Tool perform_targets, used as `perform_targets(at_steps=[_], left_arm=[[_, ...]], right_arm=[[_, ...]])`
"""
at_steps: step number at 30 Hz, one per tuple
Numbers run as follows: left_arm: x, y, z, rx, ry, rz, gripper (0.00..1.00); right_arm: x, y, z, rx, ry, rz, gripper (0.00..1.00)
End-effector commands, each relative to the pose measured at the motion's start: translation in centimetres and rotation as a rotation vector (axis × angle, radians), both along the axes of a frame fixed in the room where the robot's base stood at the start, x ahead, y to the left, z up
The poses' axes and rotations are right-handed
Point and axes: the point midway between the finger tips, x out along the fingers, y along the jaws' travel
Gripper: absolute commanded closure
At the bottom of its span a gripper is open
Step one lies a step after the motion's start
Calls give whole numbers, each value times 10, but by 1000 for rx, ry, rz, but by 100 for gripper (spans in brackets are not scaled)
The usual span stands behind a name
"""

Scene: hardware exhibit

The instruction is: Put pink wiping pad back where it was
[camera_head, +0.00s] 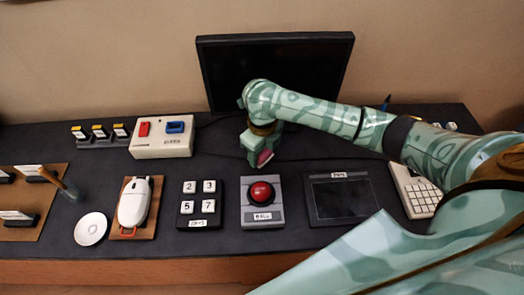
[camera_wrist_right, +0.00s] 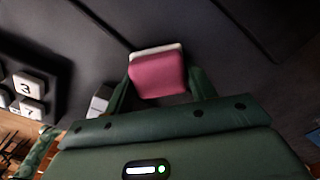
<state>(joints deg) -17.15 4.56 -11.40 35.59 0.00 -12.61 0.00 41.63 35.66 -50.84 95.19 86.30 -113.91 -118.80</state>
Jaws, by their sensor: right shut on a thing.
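The pink wiping pad (camera_wrist_right: 157,75) is a small pink block with a white edge, held between the two green fingers of my right gripper (camera_wrist_right: 155,88) in the right wrist view. In the head view my right gripper (camera_head: 262,152) points down over the dark table behind the red button, and a bit of the pink pad (camera_head: 264,157) shows at its tip. In this view I cannot tell whether the pad touches the table. My left gripper is not in view.
Below the gripper is a red button box (camera_head: 248,216). A number keypad (camera_head: 198,221), a tablet (camera_head: 340,211), a white mouse (camera_head: 133,203) and a white switch box (camera_head: 152,146) stand around. A monitor (camera_head: 221,77) stands behind. Bare table lies left of the gripper.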

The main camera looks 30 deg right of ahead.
Motion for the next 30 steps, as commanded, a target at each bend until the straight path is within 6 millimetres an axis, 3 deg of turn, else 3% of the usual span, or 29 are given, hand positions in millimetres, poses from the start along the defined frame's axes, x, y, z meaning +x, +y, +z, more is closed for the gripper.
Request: perform_targets(at_steps=[3, 4, 6, 14, 17, 30], left_arm=[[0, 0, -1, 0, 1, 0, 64], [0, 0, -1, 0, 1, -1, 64], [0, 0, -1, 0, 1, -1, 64], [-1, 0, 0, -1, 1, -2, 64], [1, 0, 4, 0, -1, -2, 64], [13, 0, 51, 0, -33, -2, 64]], right_arm=[[0, 0, -4, 0, 1, 0, 63], [0, 0, -3, 0, 1, 1, 36], [0, 0, -3, 0, 1, 0, 23], [0, 0, -2, 0, 0, 0, 23], [0, 0, 7, 0, -2, -1, 23], [0, 0, 104, -1, -3, 0, 23]])
